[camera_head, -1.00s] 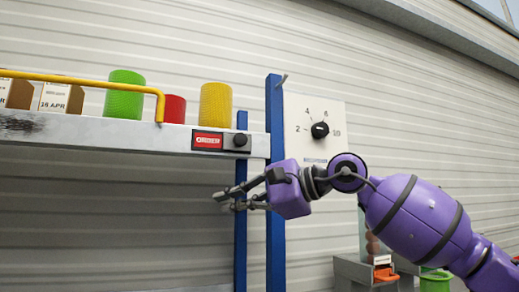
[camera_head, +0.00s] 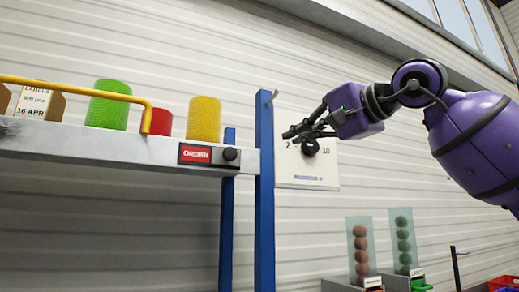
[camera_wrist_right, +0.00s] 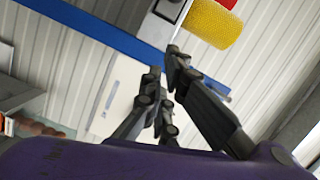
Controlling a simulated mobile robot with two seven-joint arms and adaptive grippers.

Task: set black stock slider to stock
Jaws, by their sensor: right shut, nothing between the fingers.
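A black slider knob (camera_head: 231,155) sits at the right end of a small sign plate on the shelf's front edge. Left of it a red label (camera_head: 195,154) with white lettering is uncovered; the lettering is too small to read surely. My right gripper (camera_head: 290,133) is right of and a little above the knob, apart from it, in front of the white dial board. It is shut and empty. My left gripper is not in view.
Behind my gripper is the dial board (camera_head: 308,176). Bins and clear holders (camera_head: 358,255) stand lower right.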

